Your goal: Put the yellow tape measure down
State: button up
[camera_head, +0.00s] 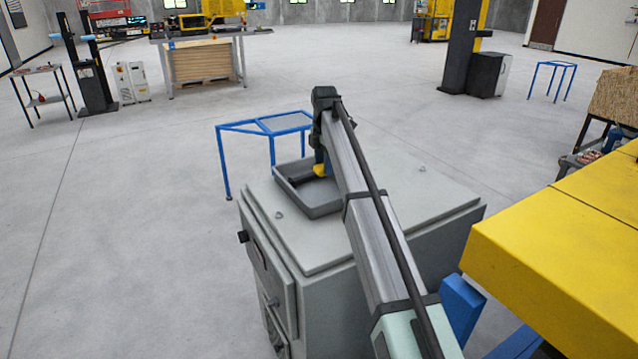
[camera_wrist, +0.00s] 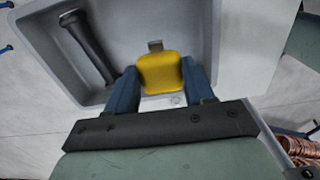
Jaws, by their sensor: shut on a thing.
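The yellow tape measure (camera_wrist: 161,73) is between the two blue fingers of my gripper (camera_wrist: 160,85) in the wrist view. The gripper is shut on it, over the grey tray (camera_wrist: 30,45). In the head view the tape measure (camera_head: 320,170) shows as a small yellow patch beside my arm, over the tray (camera_head: 285,190). My arm hides part of the tray there. I cannot tell whether the tape measure touches the tray floor.
A dark-handled tool (camera_wrist: 88,45) lies in the tray, left of the tape measure. The tray stands on a grey cabinet (camera_head: 300,240). A blue-framed stand (camera_head: 245,128) is behind it. A yellow surface (camera_head: 570,235) is at the right. Copper pieces (camera_wrist: 285,152) show at the wrist view's lower right.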

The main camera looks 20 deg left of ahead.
aim_at(324, 199)
jog(key=shift+f, duration=4.7)
jog(key=shift+f, duration=0.15)
jog(key=o, duration=1.1)
jog(key=shift+o, duration=0.2)
notch_tip(324, 199, up, 12)
jog(key=shift+r, duration=0.15)
jog(key=shift+s, duration=0.1)
